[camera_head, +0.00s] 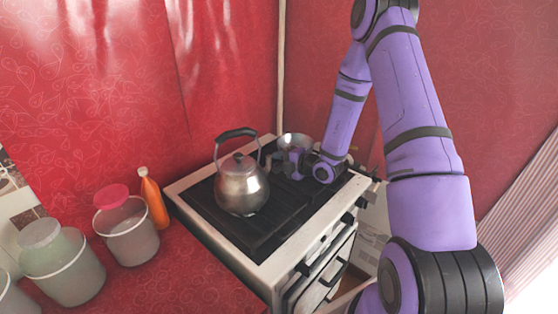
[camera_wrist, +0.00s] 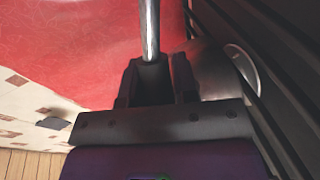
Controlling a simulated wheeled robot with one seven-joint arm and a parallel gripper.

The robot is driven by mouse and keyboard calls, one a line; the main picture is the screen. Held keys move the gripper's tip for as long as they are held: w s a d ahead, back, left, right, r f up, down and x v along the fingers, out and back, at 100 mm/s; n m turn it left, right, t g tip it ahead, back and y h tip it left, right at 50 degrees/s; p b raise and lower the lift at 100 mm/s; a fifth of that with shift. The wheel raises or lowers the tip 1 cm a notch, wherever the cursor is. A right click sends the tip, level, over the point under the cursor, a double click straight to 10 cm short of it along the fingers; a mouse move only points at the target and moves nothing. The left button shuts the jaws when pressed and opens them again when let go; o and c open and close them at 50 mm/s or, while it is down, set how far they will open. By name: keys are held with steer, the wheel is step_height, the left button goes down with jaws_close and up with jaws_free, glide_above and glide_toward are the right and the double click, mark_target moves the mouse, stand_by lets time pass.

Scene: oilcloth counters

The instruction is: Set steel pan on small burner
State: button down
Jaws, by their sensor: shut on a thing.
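The steel pan (camera_head: 295,140) shows as a shiny round rim at the back of the stove, partly hidden by my gripper. My gripper (camera_head: 282,160) is low over the back right part of the stove top. In the wrist view my gripper (camera_wrist: 152,80) is shut on a shiny metal rod, which looks like the pan's handle (camera_wrist: 150,30). A curved metal edge beside the jaws may be the pan's rim. The stove (camera_head: 245,238) has a dark top with a pale frame. The small burner cannot be made out, and whether the pan touches the top is unclear.
A steel kettle (camera_head: 242,188) with a black handle stands on the stove left of my gripper. An orange bottle (camera_head: 153,198) and several tubs, one pink-lidded (camera_head: 128,235), stand on the red counter (camera_head: 185,285). Red walls close in behind.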

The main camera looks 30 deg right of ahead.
steer(key=c, duration=0.8)
jaws_free()
steer(key=shift+s, duration=0.1)
